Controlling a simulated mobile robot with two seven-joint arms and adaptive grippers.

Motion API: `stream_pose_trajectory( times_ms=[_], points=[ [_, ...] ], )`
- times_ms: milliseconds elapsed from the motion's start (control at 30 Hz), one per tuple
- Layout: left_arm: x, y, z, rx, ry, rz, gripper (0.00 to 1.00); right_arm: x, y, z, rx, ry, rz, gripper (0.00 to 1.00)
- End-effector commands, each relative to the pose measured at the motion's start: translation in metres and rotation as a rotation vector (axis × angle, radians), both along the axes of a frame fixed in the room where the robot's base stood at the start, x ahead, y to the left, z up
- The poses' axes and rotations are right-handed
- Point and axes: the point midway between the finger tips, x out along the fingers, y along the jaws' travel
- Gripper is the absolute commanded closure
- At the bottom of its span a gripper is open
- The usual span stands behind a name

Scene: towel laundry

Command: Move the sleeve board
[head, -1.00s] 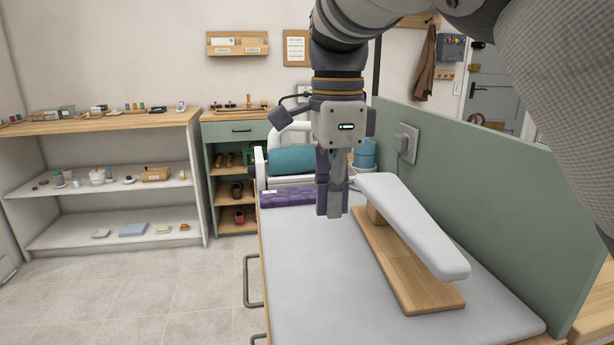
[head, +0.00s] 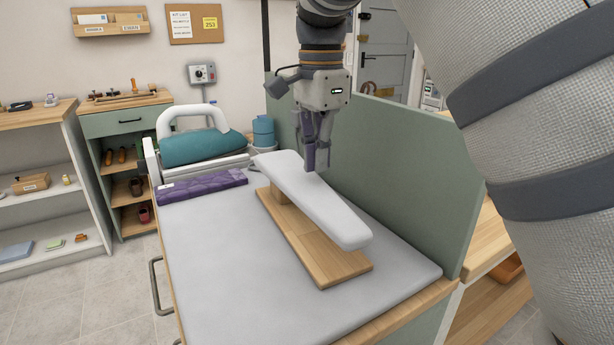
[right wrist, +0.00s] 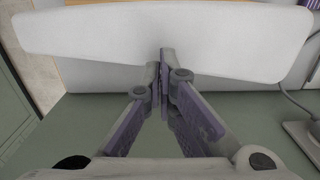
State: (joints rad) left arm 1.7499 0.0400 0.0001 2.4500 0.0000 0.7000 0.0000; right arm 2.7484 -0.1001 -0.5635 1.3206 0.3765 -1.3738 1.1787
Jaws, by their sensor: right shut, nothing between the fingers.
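The sleeve board stands on the grey padded table. It has a white padded top (head: 318,202) raised over a wooden base (head: 310,246). The padded top also spans the upper part of the right wrist view (right wrist: 165,38). My right gripper (head: 314,168) points down at the far side of the padded top, between it and the green partition. Its fingers (right wrist: 163,65) are shut with nothing between them and overlap the top's edge in the right wrist view; I cannot tell whether they touch it. My left gripper is not in view.
A green partition (head: 400,185) stands along the table's right side. The table's near left surface (head: 220,270) is clear.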

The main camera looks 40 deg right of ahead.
Motion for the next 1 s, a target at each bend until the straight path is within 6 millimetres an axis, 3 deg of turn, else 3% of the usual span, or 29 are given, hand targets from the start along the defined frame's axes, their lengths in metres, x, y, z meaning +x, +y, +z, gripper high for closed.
stream_pose_trajectory(
  times_ms=[233, 500, 1000],
  points=[
    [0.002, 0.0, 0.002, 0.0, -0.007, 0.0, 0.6, -0.007, -0.053, -0.002, 0.003, 0.001, -0.003, 1.0],
    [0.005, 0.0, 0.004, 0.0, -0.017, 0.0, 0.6, -0.007, -0.049, -0.05, 0.001, 0.002, 0.0, 1.0],
    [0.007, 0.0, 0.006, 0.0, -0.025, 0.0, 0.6, -0.004, -0.039, -0.051, 0.001, -0.001, 0.001, 1.0]
  ],
)
